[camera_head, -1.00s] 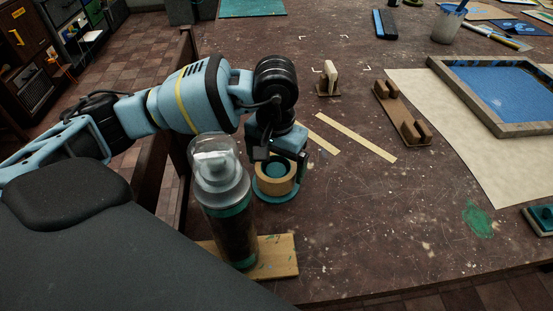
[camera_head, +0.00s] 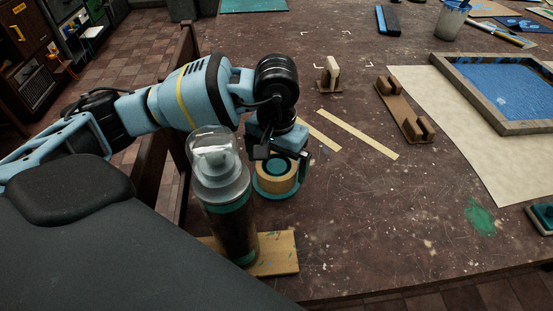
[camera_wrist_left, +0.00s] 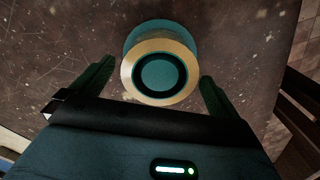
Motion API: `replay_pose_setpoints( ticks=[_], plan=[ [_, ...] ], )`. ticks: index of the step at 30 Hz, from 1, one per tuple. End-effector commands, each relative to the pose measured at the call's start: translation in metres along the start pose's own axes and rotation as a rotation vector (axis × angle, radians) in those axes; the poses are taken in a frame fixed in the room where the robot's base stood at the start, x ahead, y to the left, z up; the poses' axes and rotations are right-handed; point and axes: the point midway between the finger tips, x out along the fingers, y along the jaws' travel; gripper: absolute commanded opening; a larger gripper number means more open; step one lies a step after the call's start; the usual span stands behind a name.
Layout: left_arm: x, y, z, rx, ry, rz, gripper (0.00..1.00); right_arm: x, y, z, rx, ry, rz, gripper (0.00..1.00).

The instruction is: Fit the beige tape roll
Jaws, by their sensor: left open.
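The beige tape roll (camera_head: 276,177) sits around the teal post of a round teal base (camera_head: 277,195) on the table, behind and right of the spray can. In the left wrist view the tape roll (camera_wrist_left: 160,70) shows from above, ringing the teal core, with the base's rim (camera_wrist_left: 150,27) showing past its far side. My left gripper (camera_head: 285,155) is open just above and behind the roll. Its two fingers (camera_wrist_left: 155,82) stand apart on either side of the roll, with visible gaps. My right gripper is in no view.
A clear-capped spray can (camera_head: 222,185) stands on a wooden board (camera_head: 277,255) close in front of the roll. A white block in a stand (camera_head: 329,77), tape strips (camera_head: 357,134) and a wooden bracket (camera_head: 404,110) lie behind and right. The table right of the roll is clear.

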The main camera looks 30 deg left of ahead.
Motion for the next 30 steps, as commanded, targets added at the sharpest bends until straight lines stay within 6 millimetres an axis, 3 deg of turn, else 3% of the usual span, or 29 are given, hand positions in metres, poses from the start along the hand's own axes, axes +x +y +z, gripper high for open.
replay_pose_setpoints(
  ticks=[3, 8, 18, 30],
  plan=[
    [0.000, 0.000, 0.000, 0.000, 0.000, 0.000, 1.00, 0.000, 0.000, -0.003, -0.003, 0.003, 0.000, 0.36],
    [-0.030, 0.000, -0.001, 0.001, 0.006, 0.001, 1.00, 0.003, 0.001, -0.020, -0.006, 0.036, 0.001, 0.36],
    [-0.074, 0.000, -0.001, 0.001, 0.002, 0.001, 1.00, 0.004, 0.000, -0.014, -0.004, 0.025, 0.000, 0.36],
    [-0.078, 0.000, 0.000, 0.000, 0.001, 0.000, 1.00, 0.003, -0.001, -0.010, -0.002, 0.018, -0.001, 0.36]
  ],
)
